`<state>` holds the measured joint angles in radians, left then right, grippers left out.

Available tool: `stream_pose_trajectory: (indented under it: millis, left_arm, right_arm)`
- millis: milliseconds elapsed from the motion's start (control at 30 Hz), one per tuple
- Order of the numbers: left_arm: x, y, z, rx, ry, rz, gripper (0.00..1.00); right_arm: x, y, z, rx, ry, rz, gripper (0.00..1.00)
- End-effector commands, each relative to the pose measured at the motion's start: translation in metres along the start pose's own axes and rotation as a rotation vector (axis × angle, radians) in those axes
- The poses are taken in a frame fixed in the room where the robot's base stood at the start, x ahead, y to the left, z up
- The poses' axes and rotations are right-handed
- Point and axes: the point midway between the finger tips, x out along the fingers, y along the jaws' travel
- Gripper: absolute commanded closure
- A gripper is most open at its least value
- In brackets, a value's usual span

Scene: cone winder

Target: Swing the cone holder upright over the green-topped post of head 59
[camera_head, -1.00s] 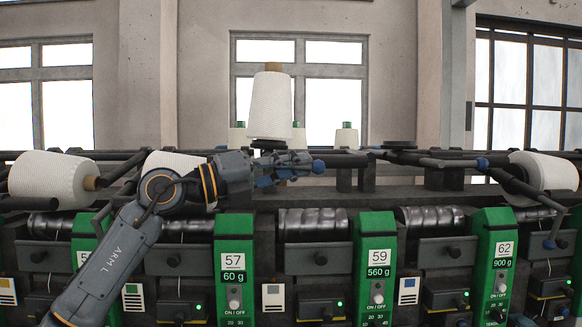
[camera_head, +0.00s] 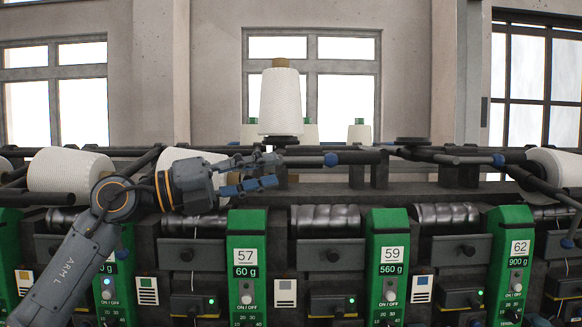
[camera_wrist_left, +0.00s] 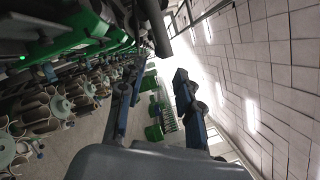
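The green-topped post of head 59 (camera_head: 393,258) shows its 59 and 560 g labels right of centre. A white yarn cone (camera_head: 280,103) stands upright on a dark disc behind the panels, left of panel 59. A dark bar with a blue knob (camera_head: 330,159) extends right from beneath it. An empty dark disc (camera_head: 413,140) lies farther right, with another blue-knobbed bar (camera_head: 498,160). I cannot tell which holder belongs to head 59. My left gripper (camera_head: 262,172) is open and empty, left of the nearer knob. Its fingers also show apart in the left wrist view (camera_wrist_left: 155,100). My right gripper is not in view.
White cones lie tilted at the left (camera_head: 70,171) and right (camera_head: 556,168). Smaller green-topped cones (camera_head: 360,132) stand behind the rail. The air above the rail right of the upright cone looks open.

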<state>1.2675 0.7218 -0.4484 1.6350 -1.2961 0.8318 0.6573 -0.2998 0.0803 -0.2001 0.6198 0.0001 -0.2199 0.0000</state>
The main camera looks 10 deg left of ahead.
Motion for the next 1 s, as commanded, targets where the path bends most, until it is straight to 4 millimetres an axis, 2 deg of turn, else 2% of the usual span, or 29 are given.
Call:
stream_pose_trajectory:
  millis: [100, 267, 1000]
  left_arm:
    - [-0.018, 0.001, 0.000, -0.001, -0.001, 0.001, 0.65]
    - [-0.029, 0.000, -0.001, -0.001, 0.001, 0.000, 0.65]
    - [-0.030, 0.000, -0.001, 0.000, 0.001, -0.001, 0.65]
  right_arm:
    - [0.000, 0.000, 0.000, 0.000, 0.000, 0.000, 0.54]
    - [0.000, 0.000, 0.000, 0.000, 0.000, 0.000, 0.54]
    - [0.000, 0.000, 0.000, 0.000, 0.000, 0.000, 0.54]
